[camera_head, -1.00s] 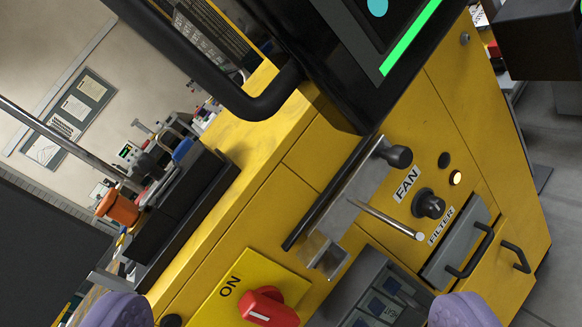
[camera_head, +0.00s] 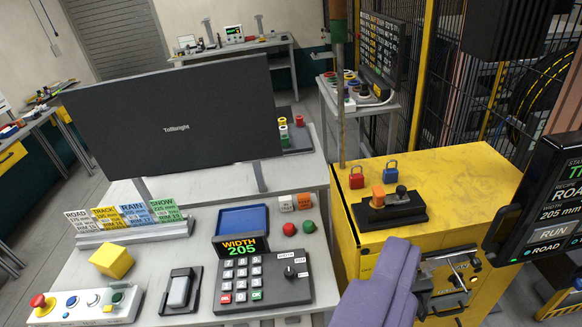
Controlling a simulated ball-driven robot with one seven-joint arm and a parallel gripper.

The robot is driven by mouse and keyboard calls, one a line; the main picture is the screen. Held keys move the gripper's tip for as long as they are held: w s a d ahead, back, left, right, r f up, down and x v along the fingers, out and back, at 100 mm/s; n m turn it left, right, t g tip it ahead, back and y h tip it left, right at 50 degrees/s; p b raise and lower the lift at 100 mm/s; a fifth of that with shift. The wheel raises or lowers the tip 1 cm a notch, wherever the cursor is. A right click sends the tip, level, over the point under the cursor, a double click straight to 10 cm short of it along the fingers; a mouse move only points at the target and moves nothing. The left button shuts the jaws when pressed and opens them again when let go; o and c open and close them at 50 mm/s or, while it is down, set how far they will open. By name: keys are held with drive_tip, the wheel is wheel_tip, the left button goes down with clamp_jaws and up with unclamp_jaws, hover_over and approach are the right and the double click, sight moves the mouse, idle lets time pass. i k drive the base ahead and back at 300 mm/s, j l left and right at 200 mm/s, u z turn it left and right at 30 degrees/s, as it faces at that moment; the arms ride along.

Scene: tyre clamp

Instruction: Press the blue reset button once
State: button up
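A small blue button (camera_head: 71,301) sits on the pale control box (camera_head: 84,314) at the lower left. It stands between a red mushroom button (camera_head: 40,302) and a pale button (camera_head: 93,299); a green button is further right. Any label on the blue button is too small to read. My gripper (camera_head: 388,276) shows as a purple mass at the bottom, right of centre, far to the right of the control box.
A keypad (camera_head: 262,282) with a "WIDTH 205" display, a black rocker device (camera_head: 180,291) and a yellow block (camera_head: 112,260) stand on the grey desk. A large monitor (camera_head: 170,120) rises behind. The yellow cabinet (camera_head: 455,195) is at right, with the black status screen beside it.

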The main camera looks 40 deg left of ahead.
sight(71, 301)
drive_tip(key=u, duration=2.3)
